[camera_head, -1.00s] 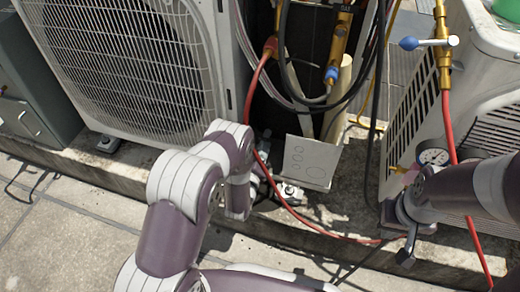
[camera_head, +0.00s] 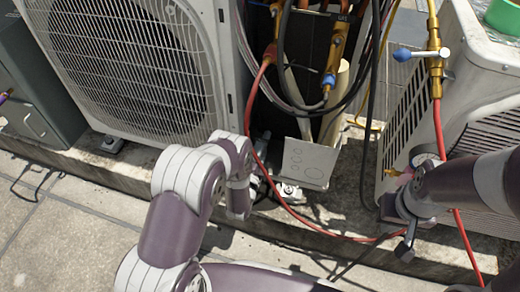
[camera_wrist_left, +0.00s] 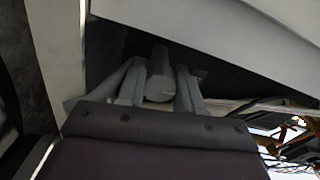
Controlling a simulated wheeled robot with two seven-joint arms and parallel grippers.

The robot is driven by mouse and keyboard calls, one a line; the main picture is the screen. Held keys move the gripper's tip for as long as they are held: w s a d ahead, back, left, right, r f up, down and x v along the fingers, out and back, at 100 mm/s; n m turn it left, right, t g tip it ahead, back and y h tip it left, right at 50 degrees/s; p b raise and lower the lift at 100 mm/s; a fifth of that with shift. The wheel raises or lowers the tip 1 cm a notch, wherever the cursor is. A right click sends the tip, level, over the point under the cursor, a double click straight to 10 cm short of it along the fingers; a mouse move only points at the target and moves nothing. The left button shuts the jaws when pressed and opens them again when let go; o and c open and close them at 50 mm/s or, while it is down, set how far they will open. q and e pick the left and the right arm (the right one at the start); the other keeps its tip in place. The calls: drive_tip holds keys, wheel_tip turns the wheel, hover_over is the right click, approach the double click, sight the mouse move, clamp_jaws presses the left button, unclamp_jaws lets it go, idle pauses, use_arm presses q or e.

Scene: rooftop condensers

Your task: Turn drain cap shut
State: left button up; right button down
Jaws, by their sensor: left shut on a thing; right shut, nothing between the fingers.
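In the left wrist view my left gripper (camera_wrist_left: 160,95) has its two grey fingers on either side of a grey, round-ended cylinder (camera_wrist_left: 159,78), which looks like the drain cap. It is shut on it, under a pale slanted panel. In the head view my left arm reaches to the foot of the big condenser. Its fingers and the cap are hidden there behind my own arm. I cannot tell how far the cap is turned. My right gripper (camera_head: 405,248) is shut and empty, pointing down beside the right-hand condenser.
The big condenser (camera_head: 130,60) stands at left on a concrete kerb (camera_head: 75,155). The right-hand condenser (camera_head: 470,85) has a gauge partly behind my right arm. Red hoses (camera_head: 439,125) and black hoses hang between them.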

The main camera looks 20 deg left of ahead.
use_arm(q)
drive_tip(key=n+p, duration=0.1)
drive_tip(key=n, duration=0.3)
drive_tip(key=shift+a, duration=0.1)
drive_tip(key=shift+f+n, duration=0.15)
drive_tip(key=shift+n, duration=1.45)
drive_tip(key=o, duration=1)
drive_tip(key=shift+o, duration=0.2)
